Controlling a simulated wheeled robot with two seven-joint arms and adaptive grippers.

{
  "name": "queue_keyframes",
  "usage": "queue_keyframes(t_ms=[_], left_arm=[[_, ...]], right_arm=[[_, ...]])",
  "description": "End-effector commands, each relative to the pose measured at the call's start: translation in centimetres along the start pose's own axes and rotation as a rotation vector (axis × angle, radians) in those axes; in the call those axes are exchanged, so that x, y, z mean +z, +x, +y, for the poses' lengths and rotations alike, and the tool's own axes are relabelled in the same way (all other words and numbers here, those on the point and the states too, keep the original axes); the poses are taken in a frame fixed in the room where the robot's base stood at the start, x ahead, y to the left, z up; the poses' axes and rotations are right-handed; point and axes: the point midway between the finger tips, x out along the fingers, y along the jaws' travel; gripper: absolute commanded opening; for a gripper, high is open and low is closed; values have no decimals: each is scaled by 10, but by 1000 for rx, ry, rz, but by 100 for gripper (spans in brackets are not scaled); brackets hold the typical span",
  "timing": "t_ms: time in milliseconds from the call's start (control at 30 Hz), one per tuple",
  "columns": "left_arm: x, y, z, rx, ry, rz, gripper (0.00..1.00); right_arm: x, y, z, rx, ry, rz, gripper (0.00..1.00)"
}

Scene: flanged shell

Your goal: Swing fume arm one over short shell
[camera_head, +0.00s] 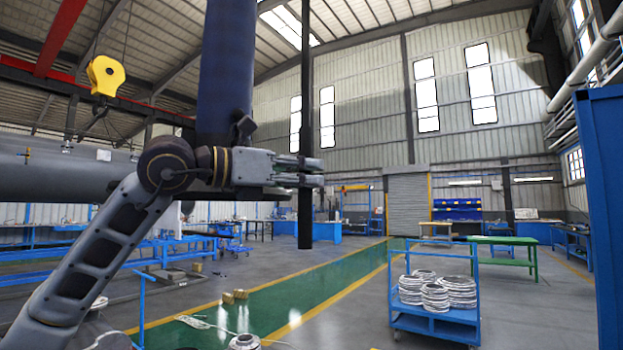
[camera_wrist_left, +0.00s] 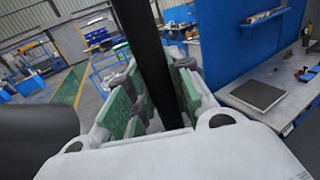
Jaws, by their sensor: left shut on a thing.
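My left gripper (camera_head: 308,171) is raised in the middle of the head view, its fingers level. It is shut on a thin dark upright pole (camera_head: 306,218), which also stands between the green finger pads in the left wrist view (camera_wrist_left: 155,60). A thick dark blue tube (camera_head: 228,70) hangs behind my left wrist. A large grey horizontal cylinder (camera_head: 50,178) lies at the left. I cannot tell for sure which part is fume arm one or the short shell. My right gripper is not in view.
A blue cart (camera_head: 435,322) with several metal flanges stands at the lower right. A blue panel (camera_head: 603,200) closes off the right edge. A yellow hoist hook (camera_head: 106,76) hangs upper left.

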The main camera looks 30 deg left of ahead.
Motion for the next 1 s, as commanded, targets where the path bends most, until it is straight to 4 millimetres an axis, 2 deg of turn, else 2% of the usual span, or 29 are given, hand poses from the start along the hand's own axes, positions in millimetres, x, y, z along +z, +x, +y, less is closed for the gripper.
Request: queue_keyframes(t_ms=[33, 100, 133, 300, 733, 1000], left_arm=[[6, -3, 1, 2, 1, -15, 0], [6, -3, 1, 2, 1, -14, 0], [6, -3, 1, 2, 2, -14, 23], [4, -1, 1, 2, 2, -8, 44], [0, -2, 1, 0, 1, -1, 44], [0, -15, 1, 2, 1, 0, 44]], right_arm=[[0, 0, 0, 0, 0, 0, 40], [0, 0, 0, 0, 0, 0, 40], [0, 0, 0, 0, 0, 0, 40], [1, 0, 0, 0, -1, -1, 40], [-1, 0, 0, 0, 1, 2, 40], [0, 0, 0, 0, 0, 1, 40]])
